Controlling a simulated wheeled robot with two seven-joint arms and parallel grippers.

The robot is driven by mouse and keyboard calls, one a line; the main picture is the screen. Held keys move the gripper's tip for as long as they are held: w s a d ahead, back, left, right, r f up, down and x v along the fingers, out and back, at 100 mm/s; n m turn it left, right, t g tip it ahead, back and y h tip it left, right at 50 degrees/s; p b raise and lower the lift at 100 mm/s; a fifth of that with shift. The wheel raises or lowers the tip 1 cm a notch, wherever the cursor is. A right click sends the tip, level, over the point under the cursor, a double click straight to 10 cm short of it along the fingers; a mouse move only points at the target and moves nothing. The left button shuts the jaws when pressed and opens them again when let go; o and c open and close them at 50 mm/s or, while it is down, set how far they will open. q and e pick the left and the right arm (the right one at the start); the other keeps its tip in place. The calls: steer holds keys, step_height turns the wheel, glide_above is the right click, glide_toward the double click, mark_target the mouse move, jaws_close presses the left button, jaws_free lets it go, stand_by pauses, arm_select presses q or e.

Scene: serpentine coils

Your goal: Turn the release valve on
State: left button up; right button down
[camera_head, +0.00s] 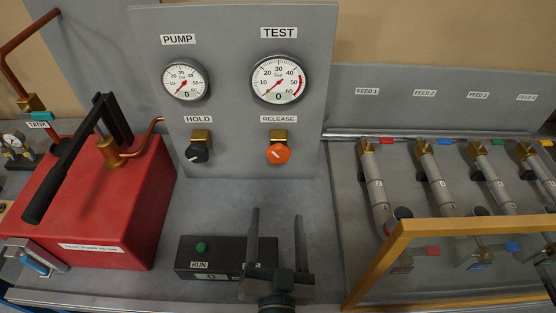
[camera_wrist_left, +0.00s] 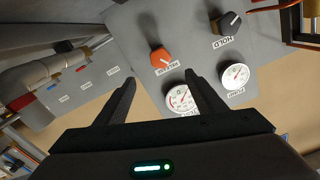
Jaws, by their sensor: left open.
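The release valve (camera_head: 278,153) is an orange knob on a brass fitting, under the RELEASE label on the grey upright panel. It also shows in the left wrist view (camera_wrist_left: 161,57), beyond the fingers. My left gripper (camera_head: 277,226) is open and empty, in front of and below the orange knob, apart from it. Its two dark fingers point toward the panel and also show in the left wrist view (camera_wrist_left: 158,88). My right gripper is not in view.
A black HOLD knob (camera_head: 197,153) sits left of the orange one. PUMP (camera_head: 185,80) and TEST (camera_head: 279,79) gauges are above. A black RUN box (camera_head: 222,257) lies below, partly behind my gripper.

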mark_target(278, 158)
arm_select(q)
steer(key=w+p, duration=0.3)
steer(key=w, duration=1.4)
steer(key=shift+w+p, duration=0.1)
steer(key=shift+p, duration=0.2)
steer(key=c, duration=1.1)
steer(key=shift+o, duration=0.2)
